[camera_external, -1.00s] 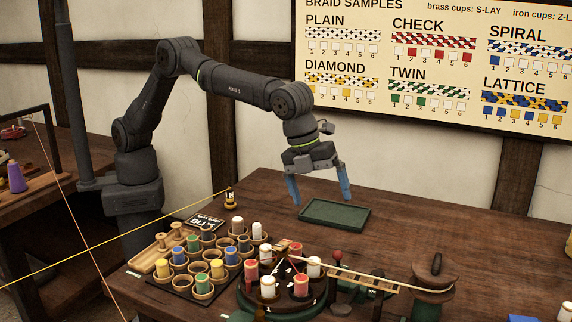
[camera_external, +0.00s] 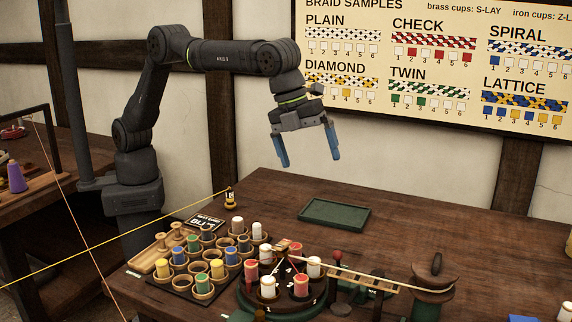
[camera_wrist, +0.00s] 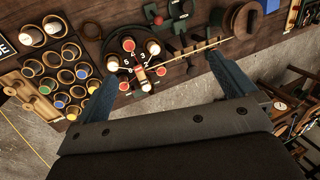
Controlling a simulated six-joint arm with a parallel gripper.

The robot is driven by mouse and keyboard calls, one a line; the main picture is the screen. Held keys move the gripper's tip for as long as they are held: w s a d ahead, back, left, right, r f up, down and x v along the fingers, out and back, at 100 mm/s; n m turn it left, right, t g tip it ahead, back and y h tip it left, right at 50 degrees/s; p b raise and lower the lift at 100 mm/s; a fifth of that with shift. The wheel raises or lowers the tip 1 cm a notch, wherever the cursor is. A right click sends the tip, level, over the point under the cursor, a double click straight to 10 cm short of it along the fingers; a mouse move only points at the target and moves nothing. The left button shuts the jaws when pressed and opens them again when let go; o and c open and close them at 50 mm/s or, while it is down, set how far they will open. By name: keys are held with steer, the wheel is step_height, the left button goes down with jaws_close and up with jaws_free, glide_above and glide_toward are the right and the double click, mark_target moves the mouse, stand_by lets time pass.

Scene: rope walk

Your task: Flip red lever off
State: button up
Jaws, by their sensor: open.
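A lever with a red ball knob (camera_external: 338,255) stands on the table, just right of the round braiding carousel (camera_external: 245,298) and behind the wooden ladder-like rail. In the wrist view a red knob (camera_wrist: 158,20) shows near the top, above the carousel, on a dark base. My gripper (camera_external: 309,160) is open and empty, with blue fingers pointing down. It is high above the table's back edge, well above and behind the lever. In the wrist view my gripper's fingers (camera_wrist: 168,75) frame the carousel and the rail. Nothing touches the lever.
Red and white bobbins (camera_external: 301,284) stand on the carousel. Left of it is a rack of cups with coloured bobbins (camera_external: 203,283). A green tray (camera_external: 334,213) lies empty behind. A wooden spool (camera_external: 435,275) stands right of the rail. A yellow cord (camera_external: 120,235) crosses the left side.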

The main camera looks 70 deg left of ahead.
steer(key=shift+s+r, duration=0.1)
steer(key=shift+r, duration=0.25)
